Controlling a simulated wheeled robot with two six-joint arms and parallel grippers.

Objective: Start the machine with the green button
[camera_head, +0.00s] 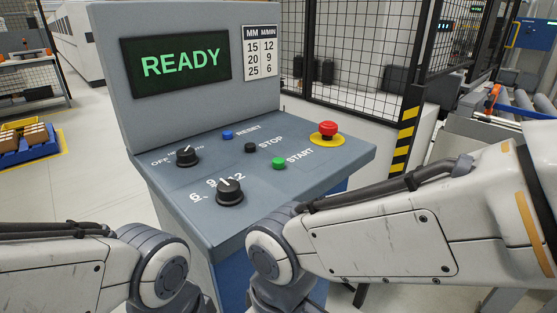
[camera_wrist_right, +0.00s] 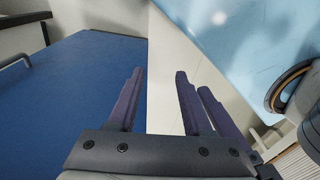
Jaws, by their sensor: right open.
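The green START button (camera_head: 278,162) sits on the sloped grey control panel (camera_head: 215,210), at its front right. The screen (camera_head: 178,64) above the panel reads READY in green. My right arm comes in from the right in front of the panel, bent near its front edge; its gripper is hidden in the head view. In the right wrist view my right gripper (camera_wrist_right: 163,100) is open, with nothing between its fingers. Its distance to the button cannot be told. My left arm shows at the lower left, but its gripper is out of view.
Near the button are a black STOP button (camera_head: 250,148), a blue RESET button (camera_head: 227,135) and a red emergency stop (camera_head: 327,130) on a yellow base. Two black knobs, one (camera_head: 187,156) behind the other (camera_head: 230,192), stand on the left. A mesh fence (camera_head: 350,55) stands behind.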

